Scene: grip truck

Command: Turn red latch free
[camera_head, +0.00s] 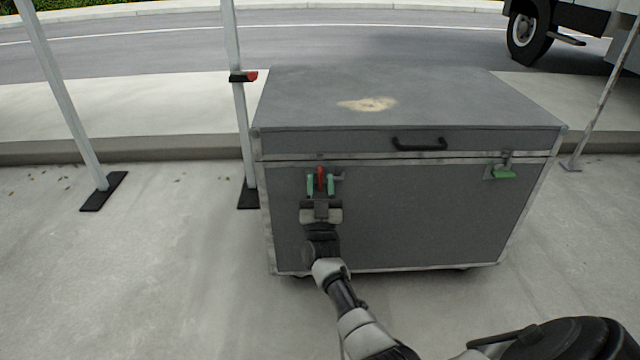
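The red latch (320,178) is on the front of a grey case (420,215), left of its middle and just below the lid seam. It stands upright. My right gripper (320,185) reaches up to it from below, with one green-tipped finger on each side of the latch. Narrow gaps seem to show between the fingers and the latch, so the gripper looks open around it. The gripper hides the area below the latch. My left gripper is not in view.
A green latch (503,173) is at the right of the case front, and a black handle (419,145) is on the lid edge. A pole with a black foot (248,194) stands close to the case's left side.

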